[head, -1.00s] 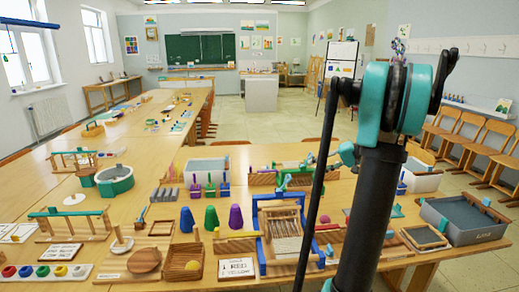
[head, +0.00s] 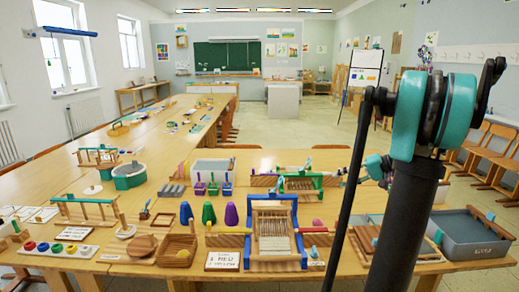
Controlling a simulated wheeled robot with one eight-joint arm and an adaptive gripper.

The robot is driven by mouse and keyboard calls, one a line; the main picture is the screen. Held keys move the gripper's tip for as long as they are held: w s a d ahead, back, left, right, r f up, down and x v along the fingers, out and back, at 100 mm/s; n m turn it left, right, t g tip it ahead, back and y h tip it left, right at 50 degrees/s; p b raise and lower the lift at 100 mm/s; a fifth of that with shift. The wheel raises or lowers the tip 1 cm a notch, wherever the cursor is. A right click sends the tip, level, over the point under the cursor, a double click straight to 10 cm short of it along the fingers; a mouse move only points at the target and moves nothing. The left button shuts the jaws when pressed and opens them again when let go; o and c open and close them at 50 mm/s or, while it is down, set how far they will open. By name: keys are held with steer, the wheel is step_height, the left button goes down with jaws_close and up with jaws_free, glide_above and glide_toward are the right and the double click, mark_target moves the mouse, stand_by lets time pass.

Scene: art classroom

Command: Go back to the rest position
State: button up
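My arm stands at the right of the head view, with a dark upright link and a teal joint at its top. A thin black rod runs down beside it on the left. A small teal part of the arm shows just left of the upright link. My gripper cannot be made out, so its fingers and anything in them are not seen. The task names no object. The wooden table (head: 115,262) in front of me carries many craft items, among them a blue-framed loom (head: 250,222) left of the arm.
A grey bin (head: 470,238) stands at the table's right, beside my arm. Purple (head: 231,214), green (head: 208,212) and blue (head: 186,212) cones stand left of the loom. Wooden chairs (head: 497,155) line the right wall. Open floor (head: 290,133) lies beyond the table.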

steer(key=s+a+f+g+h, duration=0.2)
steer(key=s+a+f+h, duration=0.3)
steer(key=s+a+f, duration=0.6)
steer(key=s+a+f+n+t+h, duration=0.1)
steer(key=s+f+h, duration=0.4)
steer(key=s, duration=1)
step_height(320, 180, down, 3)
steer(key=shift+a+f+n, duration=0.1)
steer(key=shift+a+n, duration=0.1)
steer(key=shift+n, duration=0.5)
